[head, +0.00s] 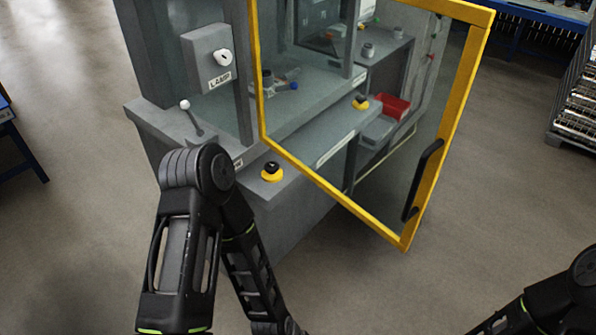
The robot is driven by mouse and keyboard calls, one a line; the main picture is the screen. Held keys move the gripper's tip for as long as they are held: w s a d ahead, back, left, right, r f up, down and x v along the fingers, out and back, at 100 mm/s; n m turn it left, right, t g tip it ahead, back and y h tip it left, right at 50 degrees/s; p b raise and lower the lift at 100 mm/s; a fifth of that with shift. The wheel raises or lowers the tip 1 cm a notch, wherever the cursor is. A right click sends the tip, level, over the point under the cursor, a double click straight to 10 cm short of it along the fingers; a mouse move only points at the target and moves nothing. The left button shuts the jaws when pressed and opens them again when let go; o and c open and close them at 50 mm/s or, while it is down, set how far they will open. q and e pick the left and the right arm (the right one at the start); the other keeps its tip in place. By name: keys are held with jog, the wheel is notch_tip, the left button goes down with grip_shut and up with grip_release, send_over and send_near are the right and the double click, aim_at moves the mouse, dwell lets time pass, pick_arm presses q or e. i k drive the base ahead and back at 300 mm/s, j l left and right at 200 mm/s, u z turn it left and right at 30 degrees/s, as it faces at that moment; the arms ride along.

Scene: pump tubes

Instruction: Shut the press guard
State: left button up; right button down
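The press guard (453,118) is a yellow-framed clear door on the grey press (160,130). It stands open, swung out toward me and to the right, with its left upright near the press front. A black handle (422,180) sits on the guard's right upright. My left arm is in front of the press at the lower left, and my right arm shows at the lower right corner. Both grippers are out of the picture. No part of either arm that shows touches the guard.
Yellow-and-black buttons (272,172) sit on the press front ledge. A lever with a white knob (190,115) and a lamp switch box (208,57) are at the left. A red bin (392,106) shows through the guard. A rack (575,100) stands far right. The floor right of the guard is clear.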

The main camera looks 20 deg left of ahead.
aim_at(482, 17)
jog(key=k+j, duration=0.1)
jog(key=j, duration=1.65)
jog(key=k, duration=0.05)
